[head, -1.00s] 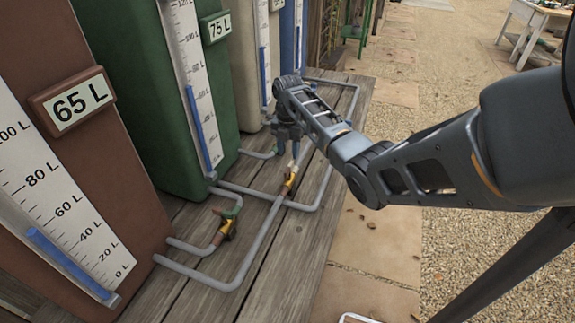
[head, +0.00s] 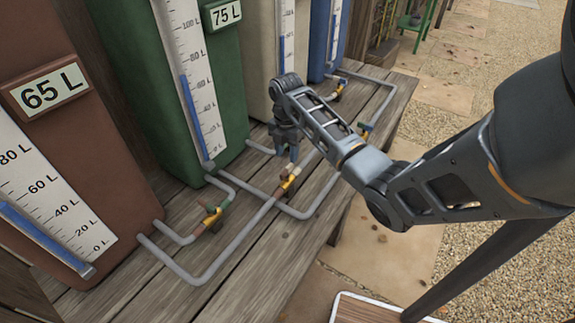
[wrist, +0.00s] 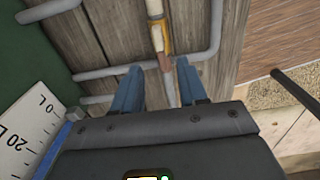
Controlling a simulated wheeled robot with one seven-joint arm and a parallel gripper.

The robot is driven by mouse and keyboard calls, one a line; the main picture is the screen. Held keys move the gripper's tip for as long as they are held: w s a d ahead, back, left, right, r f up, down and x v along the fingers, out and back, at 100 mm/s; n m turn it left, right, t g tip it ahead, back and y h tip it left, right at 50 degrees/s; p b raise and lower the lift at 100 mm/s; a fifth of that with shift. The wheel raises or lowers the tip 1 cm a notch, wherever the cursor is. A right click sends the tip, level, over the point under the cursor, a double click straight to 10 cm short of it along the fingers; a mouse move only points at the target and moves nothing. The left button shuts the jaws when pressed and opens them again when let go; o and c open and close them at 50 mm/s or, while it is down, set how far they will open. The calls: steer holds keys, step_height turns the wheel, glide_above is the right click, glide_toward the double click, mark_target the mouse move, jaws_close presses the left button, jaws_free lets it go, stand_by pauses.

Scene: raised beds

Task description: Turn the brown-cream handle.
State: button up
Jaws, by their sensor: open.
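The brown-cream handle (head: 289,172) sits on a small yellow-bodied valve in the grey pipe between the tanks, low over the wooden deck. In the wrist view its brown part (wrist: 165,61) points toward my gripper, with a cream part on the far side of the yellow body. My gripper (head: 287,154) is just above and behind the handle in the head view, pointing down. In the wrist view its two blue fingers (wrist: 159,82) are apart, with the handle's brown end near the gap between them. I cannot tell whether they touch it.
A brown-green valve (head: 212,217) is nearer and left; another valve (head: 365,130) is farther right. Brown (head: 95,150), green (head: 125,60), cream and blue tanks line the left. Grey pipes (head: 235,262) run low over the deck (head: 275,260). Gravel and paving lie right.

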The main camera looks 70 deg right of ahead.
mark_target(287, 169)
step_height(287, 169, down, 8)
steer(key=shift+r, duration=0.15)
stand_by(0.3)
jaws_close()
stand_by(0.4)
